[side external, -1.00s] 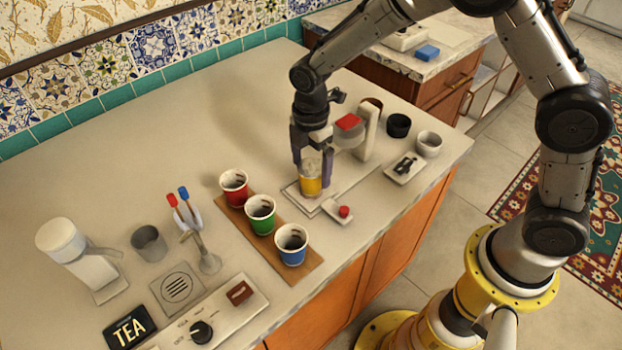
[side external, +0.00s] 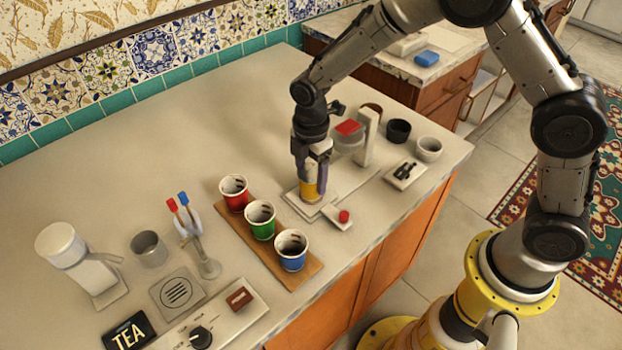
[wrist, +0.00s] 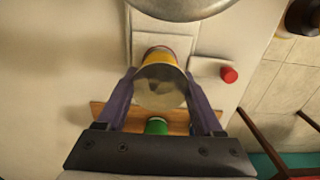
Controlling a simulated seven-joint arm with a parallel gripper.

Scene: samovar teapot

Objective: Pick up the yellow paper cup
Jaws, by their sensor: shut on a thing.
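The yellow paper cup (side external: 309,191) is upright on or just above a pale flat plate (side external: 333,199) near the counter's right front. My gripper (side external: 310,178) points down over it, with its purple fingers on either side of the cup. In the wrist view the cup (wrist: 160,84) sits between the two fingers (wrist: 158,100), its open rim facing the camera. The gripper is shut on the cup. The upper part of the cup is hidden by the gripper in the side view. I cannot tell whether the cup's base touches the plate.
Red (side external: 234,193), green (side external: 260,217) and blue (side external: 291,250) cups stand on a brown board (side external: 302,270) to the left. A white machine with a red top (side external: 349,127) stands close behind right. A small tray with a red knob (side external: 344,216) is beside the plate.

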